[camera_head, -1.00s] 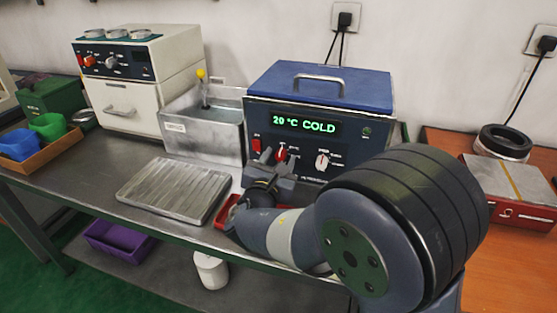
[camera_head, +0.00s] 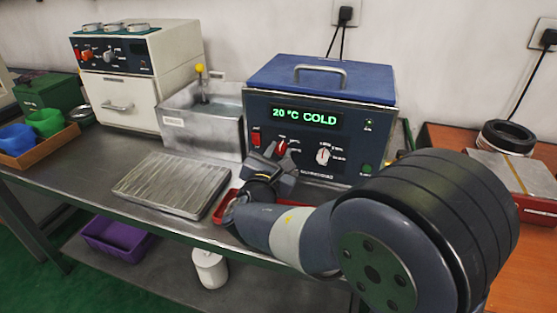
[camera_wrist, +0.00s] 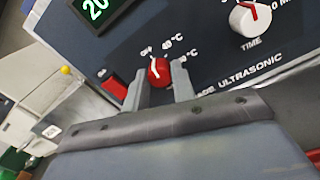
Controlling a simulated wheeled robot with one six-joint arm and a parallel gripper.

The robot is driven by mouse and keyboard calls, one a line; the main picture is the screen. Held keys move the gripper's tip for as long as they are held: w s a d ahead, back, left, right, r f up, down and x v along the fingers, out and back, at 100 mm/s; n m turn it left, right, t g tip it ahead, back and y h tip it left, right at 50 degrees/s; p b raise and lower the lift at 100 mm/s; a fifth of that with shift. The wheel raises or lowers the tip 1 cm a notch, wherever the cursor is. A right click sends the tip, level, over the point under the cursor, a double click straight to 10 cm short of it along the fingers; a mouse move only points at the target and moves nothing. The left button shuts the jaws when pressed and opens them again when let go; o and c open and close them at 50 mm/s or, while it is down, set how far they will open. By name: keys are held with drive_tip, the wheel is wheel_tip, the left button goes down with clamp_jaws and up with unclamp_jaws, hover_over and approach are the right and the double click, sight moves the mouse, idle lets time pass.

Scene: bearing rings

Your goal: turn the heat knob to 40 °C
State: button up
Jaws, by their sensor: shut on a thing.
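The blue ultrasonic bath (camera_head: 345,112) has a dark front panel. Its green display (camera_head: 306,117) reads "20 °C COLD". The red heat knob (camera_wrist: 159,71) shows in the wrist view between my two finger tips, with marks for OFF, 40 °C and a further °C setting partly hidden by a finger. The knob's pale pointer line looks turned toward OFF. My gripper (camera_wrist: 160,85) is shut on the knob, one finger on each side. In the head view the knob (camera_head: 281,146) shows just above my gripper (camera_head: 271,158).
The white time knob (camera_head: 323,155) is right of the heat knob, and a red switch (camera_head: 256,139) is left of it. A red tray (camera_head: 222,208) lies below my gripper. A ribbed metal plate (camera_head: 172,184) and a steel tank (camera_head: 203,124) are to the left.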

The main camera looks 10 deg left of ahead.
drive_tip(key=m+b, duration=0.1)
drive_tip(key=b, duration=0.1)
drive_tip(key=m+b, duration=0.1)
drive_tip(key=b, duration=0.1)
drive_tip(key=shift+f+m, duration=0.3)
drive_tip(key=shift+f, duration=0.1)
drive_tip(key=m+b, duration=0.3)
drive_tip(key=b, duration=0.2)
drive_tip(key=shift+m+b, duration=0.3)
drive_tip(key=shift+b, duration=0.1)
drive_tip(key=m+b, duration=0.2)
drive_tip(key=b, duration=0.1)
drive_tip(key=m+b, duration=0.1)
drive_tip(key=shift+r+m+b, duration=0.25)
drive_tip(key=shift+m+b, duration=0.1)
drive_tip(key=shift+m, duration=0.05)
drive_tip(key=o, duration=1)
drive_tip(key=shift+r, duration=0.1)
drive_tip(key=s, duration=0.3)
drive_tip(key=s+a+p, duration=0.1)
drive_tip(key=s, duration=0.2)
drive_tip(key=s+p, duration=0.1)
drive_tip(key=s, duration=0.2)
drive_tip(key=shift+s+a, duration=0.15)
drive_tip(key=shift+s+f, duration=0.2)
drive_tip(key=shift+s, duration=0.55)
